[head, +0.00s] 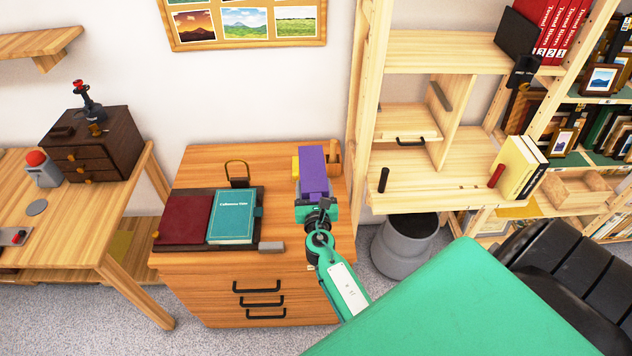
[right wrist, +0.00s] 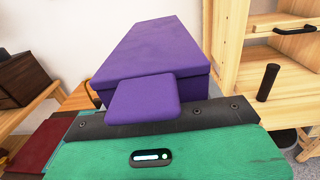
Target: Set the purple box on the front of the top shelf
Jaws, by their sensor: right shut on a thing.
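The purple box (head: 313,168) is in my right gripper (head: 314,196), which is shut on it and holds it over the back right of the wooden drawer cabinet. In the right wrist view the box (right wrist: 160,50) fills the upper middle, beyond the green gripper body, with a smaller purple piece in front of it. The light wood shelf unit stands right of the gripper. My left gripper is not in view.
Red binders (head: 562,30) and a black bookend (head: 515,38) occupy the top shelf's right end. Lower boards hold yellow books (head: 517,166). The drawer cabinet (head: 205,165) carries a teal book (head: 232,216). A grey bin (head: 402,246) stands below the shelf.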

